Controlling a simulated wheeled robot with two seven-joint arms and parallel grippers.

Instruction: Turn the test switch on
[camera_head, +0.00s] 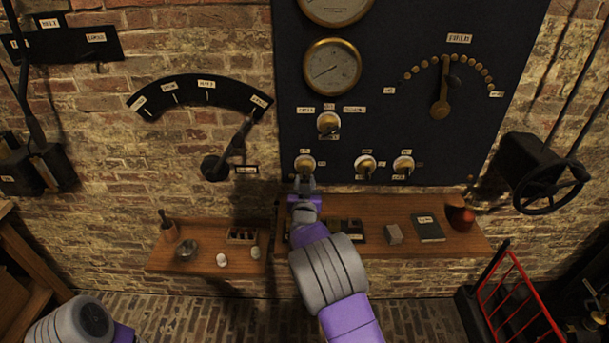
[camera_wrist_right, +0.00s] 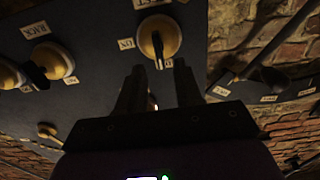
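Three round brass-and-white switches sit in a row low on the dark panel: a left one (camera_head: 305,163), a middle one (camera_head: 365,165) and a right one (camera_head: 403,166). Their small labels are too blurred for me to tell which is the test switch. My right gripper (camera_head: 304,184) is just below the left switch. In the right wrist view that switch (camera_wrist_right: 160,36), with a dark lever, lies just beyond the fingertips of my right gripper (camera_wrist_right: 159,72). The fingers are apart with nothing between them. My left gripper is out of view; only part of that arm shows at bottom left.
Another switch (camera_head: 328,123), a gauge (camera_head: 332,66) and a dial with a brass arm (camera_head: 441,100) are higher on the panel. A wooden shelf (camera_head: 375,208) below carries small items, including a dark book (camera_head: 425,228). A handwheel (camera_head: 548,187) stands at right.

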